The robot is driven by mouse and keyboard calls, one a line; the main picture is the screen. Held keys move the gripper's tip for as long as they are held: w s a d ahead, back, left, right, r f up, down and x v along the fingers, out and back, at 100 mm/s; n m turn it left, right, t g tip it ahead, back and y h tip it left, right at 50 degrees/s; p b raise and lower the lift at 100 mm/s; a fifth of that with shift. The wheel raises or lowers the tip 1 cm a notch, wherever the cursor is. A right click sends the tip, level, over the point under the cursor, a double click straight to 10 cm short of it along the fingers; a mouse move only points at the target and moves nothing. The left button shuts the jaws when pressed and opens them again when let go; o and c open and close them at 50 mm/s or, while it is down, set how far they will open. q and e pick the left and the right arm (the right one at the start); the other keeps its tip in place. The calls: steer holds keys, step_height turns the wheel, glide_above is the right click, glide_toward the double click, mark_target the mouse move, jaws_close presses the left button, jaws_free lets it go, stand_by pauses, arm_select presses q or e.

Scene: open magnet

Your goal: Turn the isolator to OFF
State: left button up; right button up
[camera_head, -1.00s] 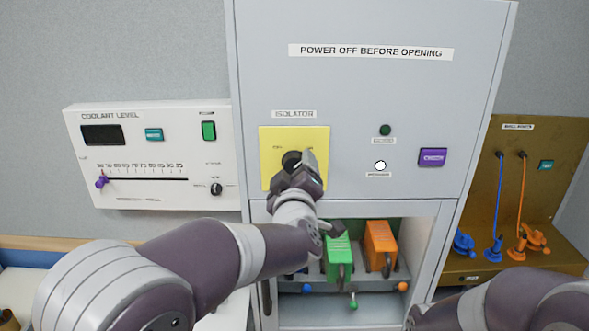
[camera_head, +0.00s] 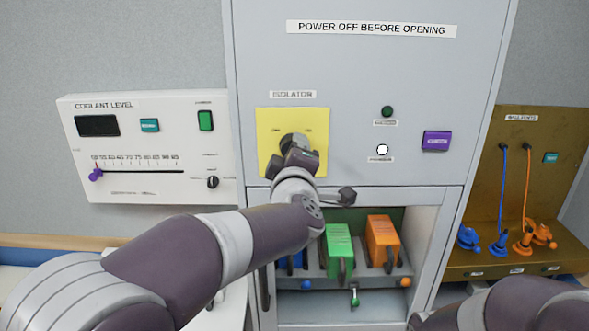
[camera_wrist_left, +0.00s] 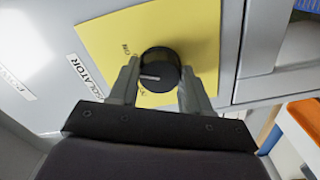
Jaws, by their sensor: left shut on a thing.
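The isolator is a black round knob (camera_wrist_left: 160,70) with a white pointer line, on a yellow plate (camera_head: 264,165) on the grey cabinet. My left gripper (camera_head: 298,150) is at the knob. In the left wrist view its two fingers (camera_wrist_left: 160,82) lie on either side of the knob and are shut on it. The pointer faces left in that view, between the ON label and a second, partly hidden label, closer to the second. In the head view the gripper hides part of the knob. My right gripper is out of view; only part of that arm shows.
Below the plate is an open bay with a green block (camera_head: 339,245) and an orange block (camera_head: 382,238). A white coolant panel (camera_head: 140,190) is on the left. A brown hose board (camera_head: 530,135) is on the right. A white lamp (camera_head: 382,150) looks lit.

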arm_select(q)
steer(key=shift+f+n+b, duration=0.2)
steer(key=shift+n+b, duration=4.7)
steer(key=shift+n, duration=1.9)
steer(key=o, duration=1)
steer(key=shift+o, duration=0.3)
steer(key=shift+a+r, duration=0.1)
steer(key=shift+r, duration=0.05)
steer(key=s+b, duration=0.4)
steer(key=s, duration=0.8)
steer(key=shift+s, duration=0.4)
